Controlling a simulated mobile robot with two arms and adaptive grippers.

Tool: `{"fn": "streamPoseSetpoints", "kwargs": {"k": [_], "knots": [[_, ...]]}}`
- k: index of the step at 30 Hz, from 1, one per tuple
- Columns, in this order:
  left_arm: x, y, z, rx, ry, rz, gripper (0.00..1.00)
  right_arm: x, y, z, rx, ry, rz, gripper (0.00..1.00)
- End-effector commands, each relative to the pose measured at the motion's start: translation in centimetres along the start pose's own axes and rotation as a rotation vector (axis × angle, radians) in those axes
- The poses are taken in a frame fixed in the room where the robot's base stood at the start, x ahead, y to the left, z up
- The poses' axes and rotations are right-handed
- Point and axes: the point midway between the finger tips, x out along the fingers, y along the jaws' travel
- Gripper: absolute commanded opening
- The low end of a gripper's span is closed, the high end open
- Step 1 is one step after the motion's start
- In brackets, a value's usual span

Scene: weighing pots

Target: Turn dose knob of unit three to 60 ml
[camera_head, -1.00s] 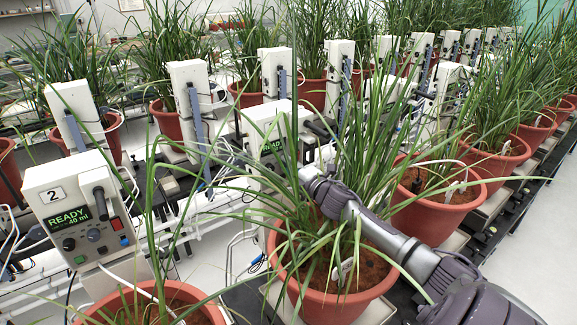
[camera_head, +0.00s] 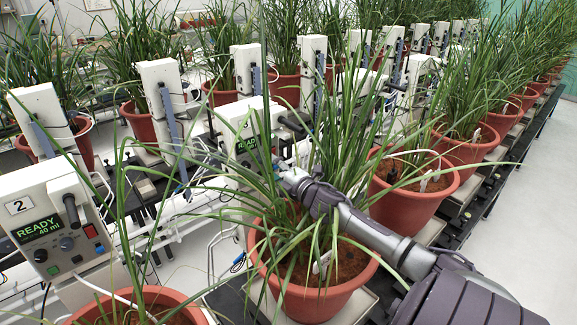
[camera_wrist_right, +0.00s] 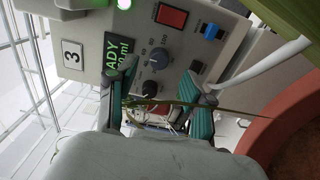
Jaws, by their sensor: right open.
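Unit three (camera_head: 240,118) is a pale box with a green display, partly hidden by leaves in the head view. In the right wrist view its panel (camera_wrist_right: 208,58) is close and turned sideways, with a "3" label (camera_wrist_right: 73,55) and a display (camera_wrist_right: 120,58) reading READY and an ml value, partly covered. The dose knob (camera_wrist_right: 160,58) is grey with a numbered scale around it; its exact setting is too small to read. My right gripper (camera_wrist_right: 155,92) is open, its teal fingers on either side below the dose knob, apart from it. My left gripper is out of view.
A smaller black knob (camera_wrist_right: 150,88), a red switch (camera_wrist_right: 171,15) and a blue switch (camera_wrist_right: 212,31) are on the panel. A leaf crosses between the fingers. A red pot (camera_head: 310,300) stands under my right arm. Unit two (camera_head: 50,215) shows READY 40 ml.

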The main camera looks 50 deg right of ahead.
Motion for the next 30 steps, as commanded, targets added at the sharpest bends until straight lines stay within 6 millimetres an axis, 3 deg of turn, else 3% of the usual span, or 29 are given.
{"fn": "streamPoseSetpoints", "kwargs": {"k": [6, 13, 19, 30], "knots": [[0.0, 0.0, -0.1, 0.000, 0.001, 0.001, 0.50, -4.1, -0.2, -0.1, 0.000, 0.001, -0.004, 0.52], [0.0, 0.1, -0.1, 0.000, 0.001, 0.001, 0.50, -7.1, -0.1, 0.0, 0.001, 0.000, -0.002, 0.52], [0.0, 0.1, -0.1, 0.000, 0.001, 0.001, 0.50, -8.1, 0.0, 0.0, 0.000, 0.000, -0.001, 0.52], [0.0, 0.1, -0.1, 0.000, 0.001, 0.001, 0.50, -8.1, 0.0, 0.0, 0.000, 0.000, 0.000, 0.52]]}}
